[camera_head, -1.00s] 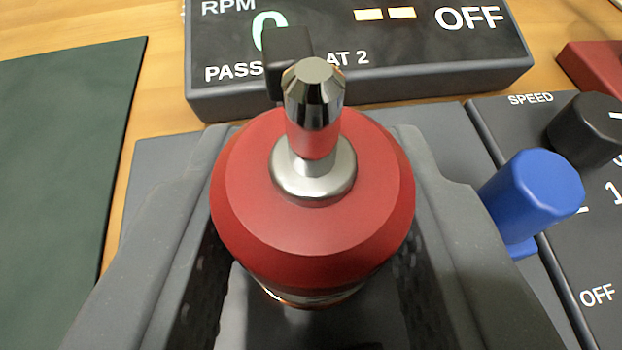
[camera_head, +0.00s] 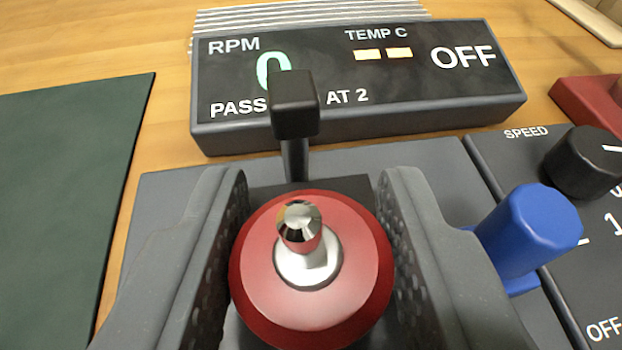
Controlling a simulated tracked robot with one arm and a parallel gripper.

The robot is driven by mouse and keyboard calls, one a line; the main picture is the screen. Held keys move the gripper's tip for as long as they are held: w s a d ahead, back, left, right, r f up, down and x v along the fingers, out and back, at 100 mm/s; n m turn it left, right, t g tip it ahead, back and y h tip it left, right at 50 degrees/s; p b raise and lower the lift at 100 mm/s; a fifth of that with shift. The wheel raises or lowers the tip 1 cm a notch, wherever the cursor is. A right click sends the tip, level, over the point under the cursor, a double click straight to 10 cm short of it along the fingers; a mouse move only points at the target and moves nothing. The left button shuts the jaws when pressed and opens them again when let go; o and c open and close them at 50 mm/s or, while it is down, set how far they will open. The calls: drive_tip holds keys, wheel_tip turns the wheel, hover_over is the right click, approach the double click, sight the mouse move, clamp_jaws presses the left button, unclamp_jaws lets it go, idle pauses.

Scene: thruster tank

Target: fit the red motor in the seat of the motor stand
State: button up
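The red motor (camera_head: 335,300) has a rounded red bell with a silver hub and a short shiny shaft pointing up toward the camera. It sits between the two grey fingers of my gripper (camera_head: 312,230), which close in on both sides. The pads appear to touch the bell, though the contact is partly hidden. The motor stand (camera_head: 355,188) shows as a dark block behind the motor, on a grey base. Its seat is hidden under the motor, so I cannot tell whether the motor touches it.
A black lever with a square head (camera_head: 295,103) rises just behind the motor. A display box (camera_head: 355,128) stands beyond it, reading RPM 0 and OFF. A blue handle (camera_head: 530,225) and a black speed knob (camera_head: 585,160) are close on the right. A green mat (camera_head: 65,200) lies left.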

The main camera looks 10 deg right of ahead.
drive_tip(key=shift+o, duration=0.5)
drive_tip(key=p+v, duration=0.1)
drive_tip(key=v, duration=1.1)
drive_tip(key=shift+s+p, duration=0.15)
drive_tip(key=shift+p, duration=0.25)
drive_tip(key=shift+s+a+r, duration=0.1)
drive_tip(key=shift+s+r, duration=0.2)
drive_tip(key=shift+s, duration=0.3)
drive_tip(key=a+r+n+y, duration=0.1)
drive_tip(key=a+r+y, duration=0.2)
drive_tip(key=r, duration=1.8)
drive_tip(key=s+d+r, duration=0.2)
drive_tip(key=s+r, duration=0.2)
drive_tip(key=r, duration=0.3)
drive_tip(key=s+d+r+t, duration=0.1)
drive_tip(key=s+d+r, duration=0.1)
drive_tip(key=s+r, duration=0.2)
drive_tip(key=s+d+r, duration=0.2)
drive_tip(key=s+r, duration=0.2)
drive_tip(key=r, duration=0.6)
drive_tip(key=shift+r+n+h, duration=0.4)
